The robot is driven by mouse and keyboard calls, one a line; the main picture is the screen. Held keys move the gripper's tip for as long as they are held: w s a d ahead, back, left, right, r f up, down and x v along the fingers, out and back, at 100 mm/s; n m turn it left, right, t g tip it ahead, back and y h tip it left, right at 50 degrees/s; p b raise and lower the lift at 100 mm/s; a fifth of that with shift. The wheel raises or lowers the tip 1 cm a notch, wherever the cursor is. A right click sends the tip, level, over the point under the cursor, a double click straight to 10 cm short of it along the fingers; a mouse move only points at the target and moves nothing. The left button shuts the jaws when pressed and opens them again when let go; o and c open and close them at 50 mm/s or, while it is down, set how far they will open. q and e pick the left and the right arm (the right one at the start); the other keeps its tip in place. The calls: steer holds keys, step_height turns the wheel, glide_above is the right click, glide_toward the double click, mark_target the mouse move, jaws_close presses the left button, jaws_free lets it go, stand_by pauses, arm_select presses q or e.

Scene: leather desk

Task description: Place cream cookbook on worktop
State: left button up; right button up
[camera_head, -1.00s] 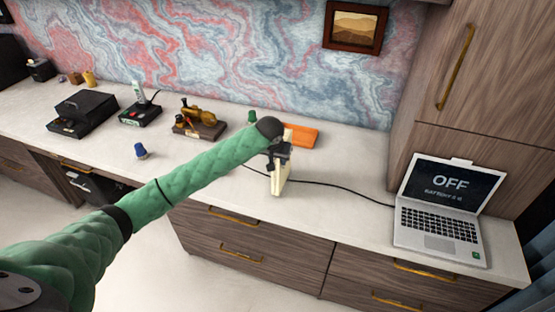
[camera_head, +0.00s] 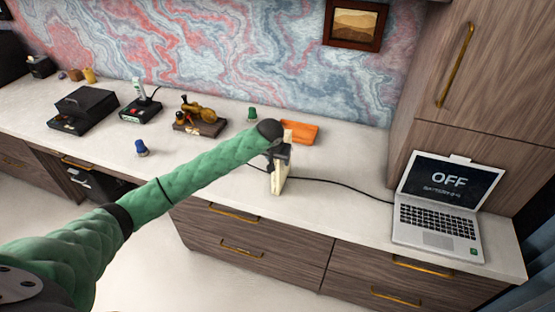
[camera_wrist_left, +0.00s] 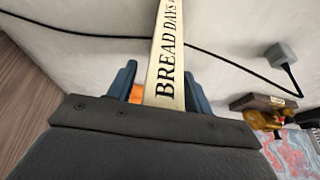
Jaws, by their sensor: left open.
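The cream cookbook (camera_head: 279,182) stands upright on the pale worktop (camera_head: 340,216), near its front edge. In the left wrist view its spine (camera_wrist_left: 168,55) reads "BREAD DAYS". My left gripper (camera_head: 279,155) is at the top of the book. In the left wrist view the two blue fingers of my left gripper (camera_wrist_left: 160,88) are open, one on each side of the spine, with a gap showing on the left side. The book's lower part is hidden in the wrist view. My right gripper is not in view.
An open laptop (camera_head: 440,215) stands at the right. A black cable (camera_head: 335,184) runs behind the book. An orange object (camera_head: 300,132) lies behind the gripper. A brass model on a base (camera_head: 199,120) and a blue piece (camera_head: 141,148) are to the left. Worktop between book and laptop is clear apart from the cable.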

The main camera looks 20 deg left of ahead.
arm_select(q)
steer(key=b+v, duration=0.1)
steer(key=v, duration=0.3)
steer(key=shift+b, duration=0.4)
steer(key=b+v, duration=0.2)
steer(key=v, duration=0.6)
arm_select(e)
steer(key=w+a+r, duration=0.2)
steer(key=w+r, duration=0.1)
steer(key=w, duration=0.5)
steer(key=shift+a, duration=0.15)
